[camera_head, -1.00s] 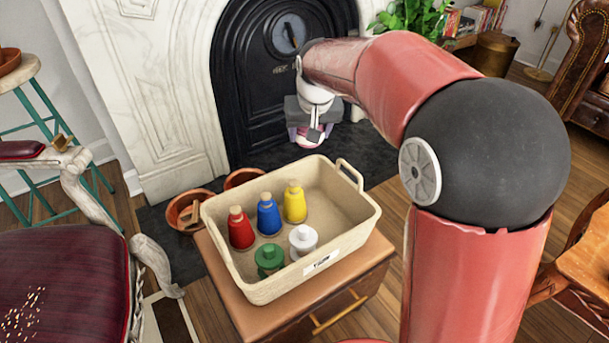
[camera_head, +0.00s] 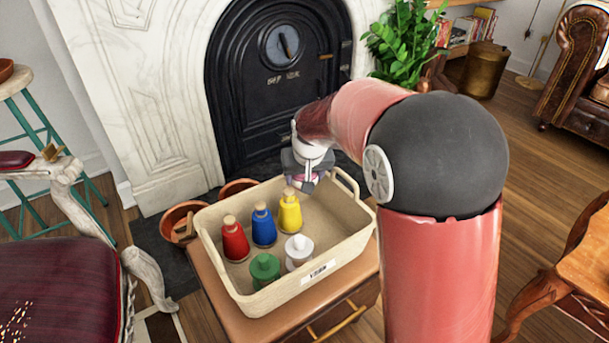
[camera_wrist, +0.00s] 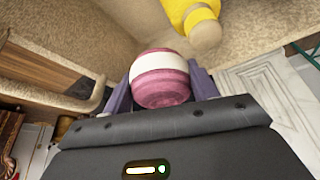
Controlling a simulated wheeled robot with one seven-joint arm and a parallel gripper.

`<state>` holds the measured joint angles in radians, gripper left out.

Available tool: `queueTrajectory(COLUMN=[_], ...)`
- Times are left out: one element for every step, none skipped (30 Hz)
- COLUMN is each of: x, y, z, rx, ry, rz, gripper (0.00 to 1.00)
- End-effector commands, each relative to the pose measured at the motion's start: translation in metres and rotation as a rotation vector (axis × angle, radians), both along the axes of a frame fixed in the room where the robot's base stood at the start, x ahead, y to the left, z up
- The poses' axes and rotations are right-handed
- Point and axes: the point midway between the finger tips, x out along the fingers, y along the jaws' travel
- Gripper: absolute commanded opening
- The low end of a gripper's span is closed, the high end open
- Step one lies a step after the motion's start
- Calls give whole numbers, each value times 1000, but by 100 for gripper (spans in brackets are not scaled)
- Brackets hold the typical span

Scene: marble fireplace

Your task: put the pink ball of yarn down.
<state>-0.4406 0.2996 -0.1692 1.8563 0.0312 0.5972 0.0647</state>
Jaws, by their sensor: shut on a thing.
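The pink ball of yarn (camera_wrist: 160,80), with a pale band around it, is held between the fingers of my gripper (camera_wrist: 162,92) in the wrist view. In the head view my gripper (camera_head: 307,180) is over the back right part of the beige basket (camera_head: 222,268), near its right handle. Only a sliver of pink shows there; my gripper hides most of the yarn. The wrist view shows the basket's inside below the yarn, with the yellow bottle (camera_wrist: 197,18) close by. I cannot tell the exact height of the yarn above the basket floor.
The basket stands on a wooden cabinet (camera_head: 225,310).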

Motion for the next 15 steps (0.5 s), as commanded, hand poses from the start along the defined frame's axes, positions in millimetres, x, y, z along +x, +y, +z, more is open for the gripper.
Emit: queueTrajectory(x=[0, 0, 0, 0, 0, 0, 0, 0, 0, 0, 0, 0, 0, 0, 0], y=[0, 0, 0, 0, 0, 0, 0, 0, 0, 0, 0, 0, 0, 0, 0], z=[-2, -3, -4, -3, -3, -3, -3, -3, -3, -3, -3, -3, -3, -2, 1], rx=[0, 0, 0, 0, 0, 0, 0, 0, 0, 0, 0, 0, 0, 0, 0], ry=[0, 0, 0, 0, 0, 0, 0, 0, 0, 0, 0, 0, 0, 0, 0], rz=[0, 0, 0, 0, 0, 0, 0, 0, 0, 0, 0, 0, 0, 0, 0], gripper=[35, 35, 35, 61, 65, 67, 67, 67, 67, 67, 67, 67, 67, 67, 67])
